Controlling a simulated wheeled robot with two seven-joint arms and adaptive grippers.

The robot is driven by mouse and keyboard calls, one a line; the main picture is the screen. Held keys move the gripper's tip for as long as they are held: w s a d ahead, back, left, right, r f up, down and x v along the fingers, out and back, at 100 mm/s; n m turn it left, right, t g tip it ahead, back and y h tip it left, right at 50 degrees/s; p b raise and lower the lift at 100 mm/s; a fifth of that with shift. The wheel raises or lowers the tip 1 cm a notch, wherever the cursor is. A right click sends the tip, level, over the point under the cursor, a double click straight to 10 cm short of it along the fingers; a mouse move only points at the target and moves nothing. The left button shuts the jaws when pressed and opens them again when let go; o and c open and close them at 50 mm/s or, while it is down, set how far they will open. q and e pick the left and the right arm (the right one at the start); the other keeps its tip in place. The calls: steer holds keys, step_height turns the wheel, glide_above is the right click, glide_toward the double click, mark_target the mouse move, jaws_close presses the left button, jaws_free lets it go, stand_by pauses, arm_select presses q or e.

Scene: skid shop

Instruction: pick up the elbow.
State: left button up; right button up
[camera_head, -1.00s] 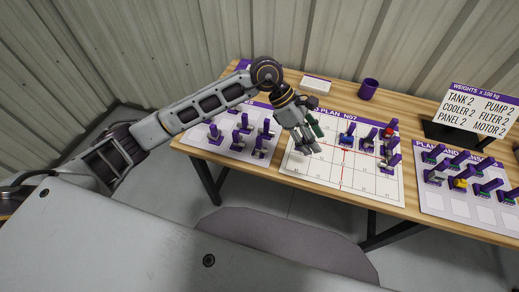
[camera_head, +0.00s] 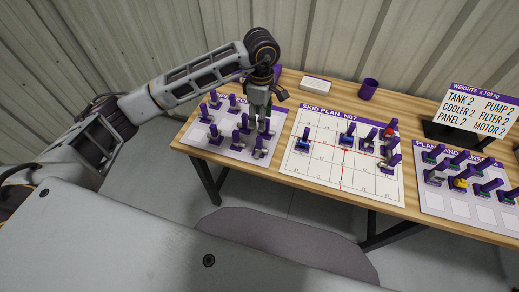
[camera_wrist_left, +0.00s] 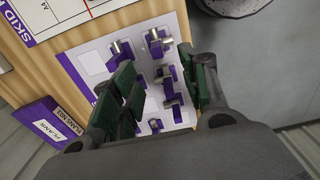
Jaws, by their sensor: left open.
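My left gripper (camera_head: 259,122) is over the right part of the left parts sheet (camera_head: 224,149). Its fingers point down among the parts there. In the left wrist view the gripper (camera_wrist_left: 163,92) is open, with green pads apart and purple-and-silver parts (camera_wrist_left: 165,80) seen between and beyond them. Several such parts with upright purple tabs stand on this sheet, for example one near its front right corner (camera_head: 260,148). I cannot tell for sure which one is the elbow. The fingers hide some parts. My right gripper is out of view.
The skid plan board (camera_head: 325,176) holds a blue part (camera_head: 303,144) at its left and several parts at its upper right. Another parts sheet (camera_head: 470,215) lies at right. A purple cup (camera_head: 368,89), a white box (camera_head: 316,84) and the weights sign (camera_head: 478,113) stand behind.

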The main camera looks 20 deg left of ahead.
mark_target(261, 138)
arm_select(q)
steer(key=shift+f, duration=0.1)
steer(key=shift+f+p, duration=0.55)
steer(key=shift+f, duration=3.7)
steer(key=shift+w+a+f+p, duration=0.1)
steer(key=shift+w+f+p, duration=0.15)
steer(key=shift+f, duration=0.65)
steer(key=shift+w+f+p, duration=0.15)
steer(key=shift+f+p, duration=0.2)
steer(key=shift+f, duration=1.35)
jaws_close()
